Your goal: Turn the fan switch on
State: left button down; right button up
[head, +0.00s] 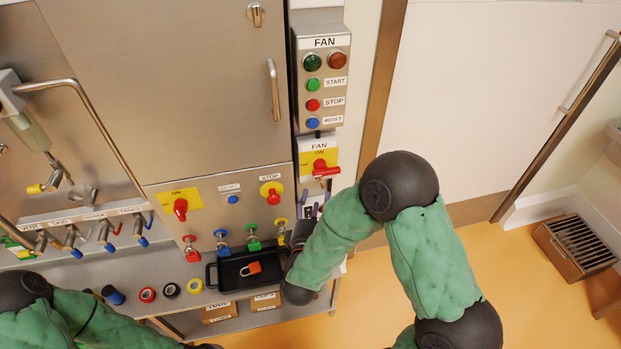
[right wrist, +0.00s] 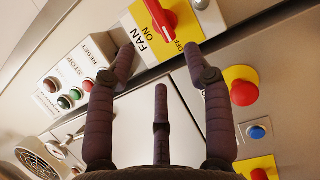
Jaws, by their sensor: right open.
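The fan switch (head: 325,169) is a red handle on a yellow plate marked ON, under a FAN label, low on the column at centre in the head view. Its handle lies roughly crosswise there. In the right wrist view the red handle (right wrist: 160,18) shows at the top, near the words FAN, ON and OFF. My right gripper (head: 312,208) is just below the switch, its fingers partly hidden by my arm. In the right wrist view the right gripper (right wrist: 162,62) is open and empty, its fingertips short of the handle. My left arm enters at bottom left; its gripper cannot be made out.
The FAN button box (head: 325,95) with START, STOP and RESET is above the switch. A yellow-plated red switch (head: 180,208) and a red stop button (head: 273,196) are to the left. A black tray (head: 225,279) with an orange padlock (head: 251,268) lies below.

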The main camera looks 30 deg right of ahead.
aim_at(321, 174)
jog(key=b+x, duration=0.2)
jog(key=x, duration=0.7)
jog(key=shift+w+d, duration=0.25)
jog(key=shift+w, duration=0.05)
grip_shut()
